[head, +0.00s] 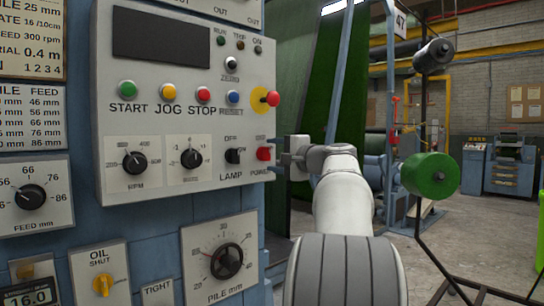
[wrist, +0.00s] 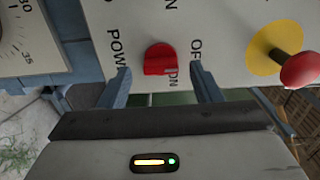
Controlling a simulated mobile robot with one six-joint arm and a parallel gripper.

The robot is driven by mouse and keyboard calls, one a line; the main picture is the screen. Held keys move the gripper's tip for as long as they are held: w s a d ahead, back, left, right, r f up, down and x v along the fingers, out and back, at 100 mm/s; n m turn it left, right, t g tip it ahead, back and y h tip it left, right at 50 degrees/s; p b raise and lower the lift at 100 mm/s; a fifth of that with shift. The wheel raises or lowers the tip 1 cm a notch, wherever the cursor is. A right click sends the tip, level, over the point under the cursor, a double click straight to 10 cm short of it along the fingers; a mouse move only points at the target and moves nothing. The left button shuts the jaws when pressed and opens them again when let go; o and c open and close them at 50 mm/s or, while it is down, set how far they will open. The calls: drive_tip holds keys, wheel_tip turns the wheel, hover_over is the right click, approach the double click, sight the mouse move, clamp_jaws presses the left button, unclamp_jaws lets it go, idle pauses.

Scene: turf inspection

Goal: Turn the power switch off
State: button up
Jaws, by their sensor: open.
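The red power switch (head: 264,153) sits at the lower right corner of the light grey control panel, above the word POWER. In the wrist view the red knob (wrist: 160,59) is upright in the middle, with OFF lettering to its right and ON lettering by its lower edge. Which way the knob is turned I cannot tell for sure. My gripper (head: 284,160) is just right of the switch in the head view. In the wrist view its two open fingers (wrist: 161,80) stand apart on either side of the knob, with nothing between them touching it.
The red emergency button (head: 272,98) on its yellow disc juts out above the switch. The black lamp switch (head: 233,156) is close on the left. A green roller (head: 430,175) on a stand is at the right, beyond my arm.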

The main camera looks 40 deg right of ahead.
drive_tip(key=s, duration=0.6)
drive_tip(key=shift+d, duration=0.2)
